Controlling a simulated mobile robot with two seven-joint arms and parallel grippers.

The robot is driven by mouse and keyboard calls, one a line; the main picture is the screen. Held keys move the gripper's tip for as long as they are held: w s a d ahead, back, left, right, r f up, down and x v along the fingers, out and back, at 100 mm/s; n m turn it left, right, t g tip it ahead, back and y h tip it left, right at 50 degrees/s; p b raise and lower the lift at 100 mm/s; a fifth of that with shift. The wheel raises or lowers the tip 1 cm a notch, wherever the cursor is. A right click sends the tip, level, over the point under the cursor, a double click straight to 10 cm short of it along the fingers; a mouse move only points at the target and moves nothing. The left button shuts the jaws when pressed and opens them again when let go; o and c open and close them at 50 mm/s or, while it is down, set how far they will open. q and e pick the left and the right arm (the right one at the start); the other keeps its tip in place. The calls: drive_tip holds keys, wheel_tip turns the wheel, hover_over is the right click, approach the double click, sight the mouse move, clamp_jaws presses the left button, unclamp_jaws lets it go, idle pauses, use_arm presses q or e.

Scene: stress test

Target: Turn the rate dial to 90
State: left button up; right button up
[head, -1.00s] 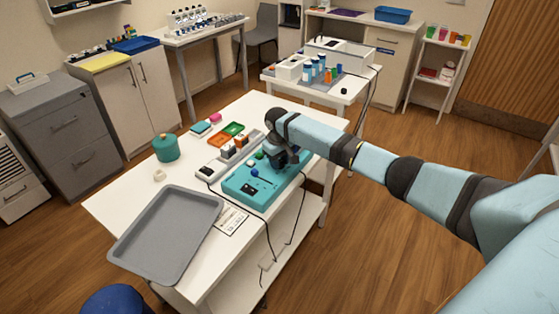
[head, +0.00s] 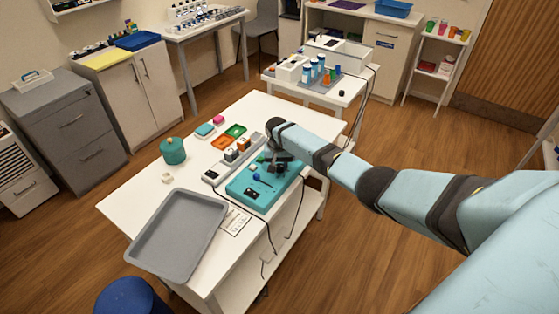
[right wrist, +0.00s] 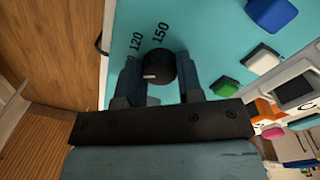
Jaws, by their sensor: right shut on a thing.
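The rate dial (right wrist: 159,67) is a round black knob on a teal panel in the right wrist view. The numbers 120 and 150 are printed beside it. Its white mark points left, toward one finger and not at either number; any other numbers are hidden. My right gripper (right wrist: 160,80) has one dark finger on each side of the dial and is shut on it. In the head view the teal device (head: 245,187) lies on the white table, and my right gripper (head: 279,164) covers its far end, hiding the dial. My left gripper is not in view.
A blue knob (right wrist: 271,14) and a green button (right wrist: 262,58) sit on the panel near the dial. A grey tray (head: 180,235), a teal pot (head: 173,151) and a printed card (head: 234,222) are on the table (head: 140,190). Cables hang over its edge.

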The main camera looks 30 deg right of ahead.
drive_tip(key=shift+m+p, duration=0.3)
drive_tip(key=shift+m, duration=0.2)
drive_tip(key=o, duration=0.9)
drive_tip(key=r, duration=1.4)
drive_tip(key=shift+w+a, duration=0.2)
drive_tip(key=shift+w, duration=0.05)
drive_tip(key=shift+f, duration=0.1)
